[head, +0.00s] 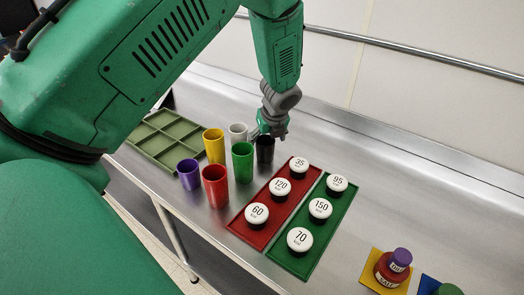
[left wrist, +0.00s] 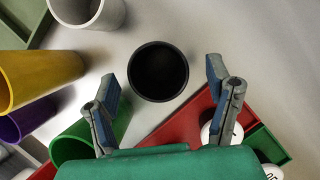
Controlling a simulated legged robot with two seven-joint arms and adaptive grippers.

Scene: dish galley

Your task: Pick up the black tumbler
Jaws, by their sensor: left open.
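The black tumbler (head: 265,149) stands upright on the steel counter in the head view, at the right end of a group of tumblers. In the left wrist view its round open mouth (left wrist: 158,71) faces the camera, ahead of and between the two fingers. My left gripper (head: 271,131) is above the tumbler, fingers pointing down, and partly hides its rim. In the left wrist view the left gripper (left wrist: 163,100) is open with nothing between its fingers. My right gripper is not in view.
Green (head: 242,162), white (head: 238,133), yellow (head: 214,146), red (head: 215,186) and purple (head: 189,174) tumblers stand close by on the left. A red tray (head: 248,232) and a green tray (head: 296,268) with white-lidded jars lie to the right. A divided olive tray (head: 148,150) is at left.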

